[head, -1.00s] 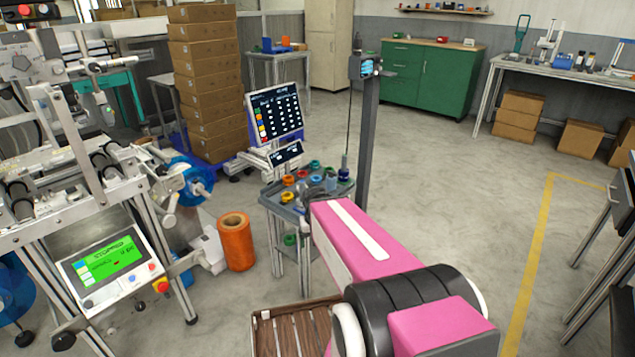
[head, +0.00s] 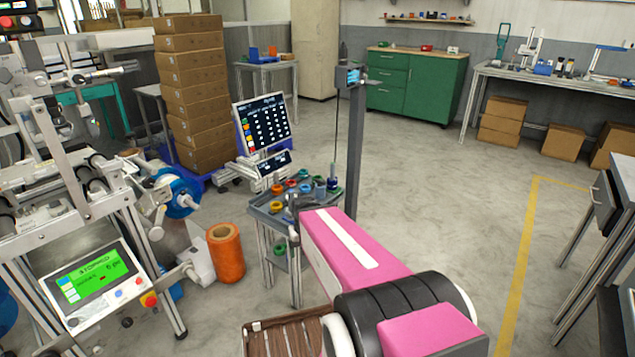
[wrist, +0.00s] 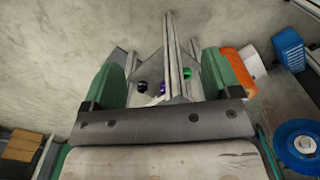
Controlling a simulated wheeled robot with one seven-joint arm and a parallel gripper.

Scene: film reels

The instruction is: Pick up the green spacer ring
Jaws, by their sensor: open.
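A small green ring (wrist: 188,76) shows in the wrist view beside a metal post, just inside my right finger. I cannot tell which is the spacer ring. My gripper (wrist: 158,78) has its two green fingers wide apart with nothing held, and the cart frame shows beyond them. In the head view my pink arm reaches to the cart and the fingers cannot be made out.
An orange spool (head: 226,254) stands on the floor left of the cart. A screen (head: 262,124) stands behind it and a grey post (head: 348,150) at its right. A slatted brown crate (head: 285,335) is near my base. The floor to the right is clear.

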